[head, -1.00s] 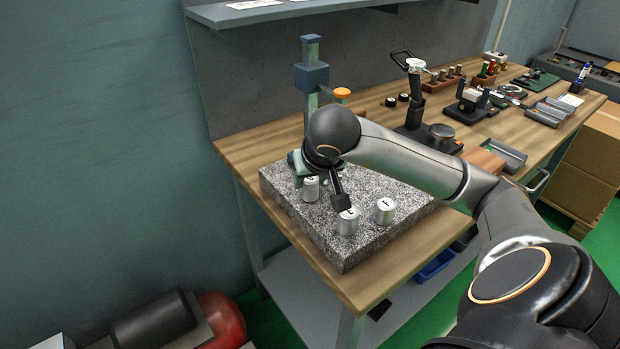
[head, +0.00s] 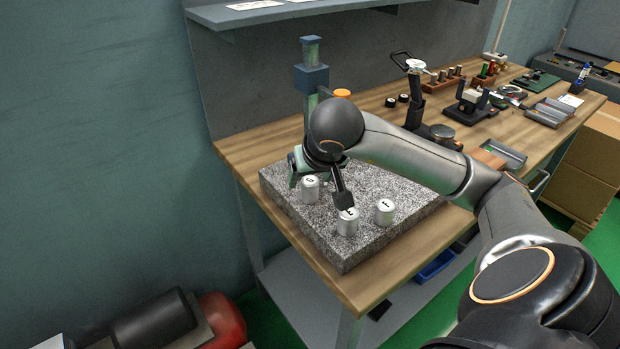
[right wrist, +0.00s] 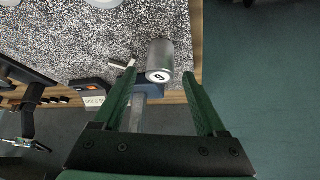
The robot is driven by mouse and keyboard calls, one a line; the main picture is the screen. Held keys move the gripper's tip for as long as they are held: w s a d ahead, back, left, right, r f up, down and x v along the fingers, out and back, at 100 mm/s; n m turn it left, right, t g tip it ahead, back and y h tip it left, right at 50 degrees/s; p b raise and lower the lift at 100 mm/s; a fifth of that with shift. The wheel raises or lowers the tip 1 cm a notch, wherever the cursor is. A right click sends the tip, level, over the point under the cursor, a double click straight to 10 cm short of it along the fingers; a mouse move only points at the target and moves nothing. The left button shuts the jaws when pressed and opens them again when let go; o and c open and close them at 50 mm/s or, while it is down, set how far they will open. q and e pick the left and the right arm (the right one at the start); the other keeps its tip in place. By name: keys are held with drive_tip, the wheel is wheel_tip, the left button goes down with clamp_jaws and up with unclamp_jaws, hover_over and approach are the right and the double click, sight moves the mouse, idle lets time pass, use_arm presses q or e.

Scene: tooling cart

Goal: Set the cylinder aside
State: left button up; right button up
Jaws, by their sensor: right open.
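Three short silver cylinders stand upright on the speckled granite plate (head: 330,247). One marked like a "G" (head: 310,191) is at the left, one (head: 347,225) is at the front, and one marked like an "f" (head: 384,213) is to the right. My right gripper (head: 299,172) is open, just behind the left cylinder. In the right wrist view the lettered cylinder (right wrist: 162,55) shows between and just beyond the two green fingertips of the right gripper (right wrist: 159,75), with space on both sides. My left gripper is out of view.
A blue-topped measuring stand (head: 311,78) rises behind my right gripper. A dark dial-gauge stand (head: 414,95), trays and small parts fill the wooden bench (head: 240,152) to the right. Cardboard boxes (head: 590,150) stand beyond it. Parts of the granite plate are clear.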

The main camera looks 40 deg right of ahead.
drive_tip(key=p+v, duration=0.2)
drive_tip(key=v, duration=0.8)
drive_tip(key=shift+s, duration=0.15)
drive_tip(key=shift+r, duration=0.15)
